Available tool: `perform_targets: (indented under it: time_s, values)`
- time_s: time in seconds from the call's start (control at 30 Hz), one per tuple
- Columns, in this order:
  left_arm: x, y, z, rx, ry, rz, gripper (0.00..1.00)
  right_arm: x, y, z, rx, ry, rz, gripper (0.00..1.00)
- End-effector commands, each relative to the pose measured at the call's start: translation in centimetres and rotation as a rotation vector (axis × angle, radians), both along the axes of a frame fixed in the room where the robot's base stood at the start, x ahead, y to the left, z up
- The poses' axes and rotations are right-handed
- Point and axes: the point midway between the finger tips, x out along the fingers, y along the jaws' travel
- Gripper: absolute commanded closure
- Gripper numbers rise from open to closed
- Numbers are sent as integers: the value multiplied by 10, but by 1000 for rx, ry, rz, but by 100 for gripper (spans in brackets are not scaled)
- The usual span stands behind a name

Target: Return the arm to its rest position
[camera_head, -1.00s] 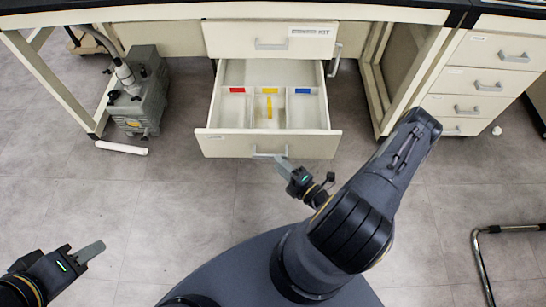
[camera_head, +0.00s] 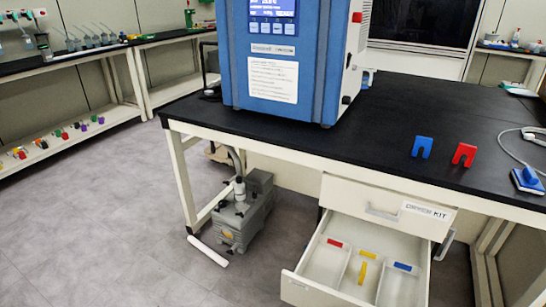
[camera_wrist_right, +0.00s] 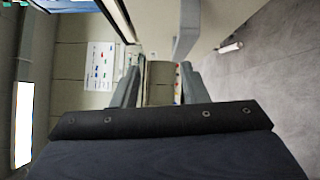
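Neither of my arms shows in the head view now. In the right wrist view my right gripper (camera_wrist_right: 158,88) has its two fingers apart with nothing held between them. A grey handle (camera_wrist_right: 187,35) on a pale front shows just beyond the right finger, and I cannot tell whether they touch. In the head view the lower drawer (camera_head: 318,287) is pulled open, with red, yellow and blue labels and a yellow piece inside. My left gripper is out of view.
A blue machine (camera_head: 285,60) stands on the black bench (camera_head: 380,125). A blue piece (camera_head: 422,146) and a red piece (camera_head: 464,154) stand near the bench's front edge. A grey pump (camera_head: 243,215) sits on the floor under the bench. Open floor lies to the left.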

Motion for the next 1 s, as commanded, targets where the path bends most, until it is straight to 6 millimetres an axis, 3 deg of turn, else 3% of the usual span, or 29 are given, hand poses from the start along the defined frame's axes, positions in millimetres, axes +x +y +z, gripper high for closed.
perform_targets:
  time_s: [0.2,0.4,0.67,0.93,0.97,1.0]
  values:
    - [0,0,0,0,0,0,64,13,29,91,-420,-322,415,60]
    - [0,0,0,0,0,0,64,-9,67,158,-856,-692,804,60]
    - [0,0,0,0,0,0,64,-57,90,208,-1446,-1228,1224,60]
    - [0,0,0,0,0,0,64,-87,77,237,-2075,-1772,1494,60]
    - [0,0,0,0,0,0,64,-88,74,240,2079,1770,-1472,60]
    - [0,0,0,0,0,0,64,-90,72,243,2034,1725,-1407,60]
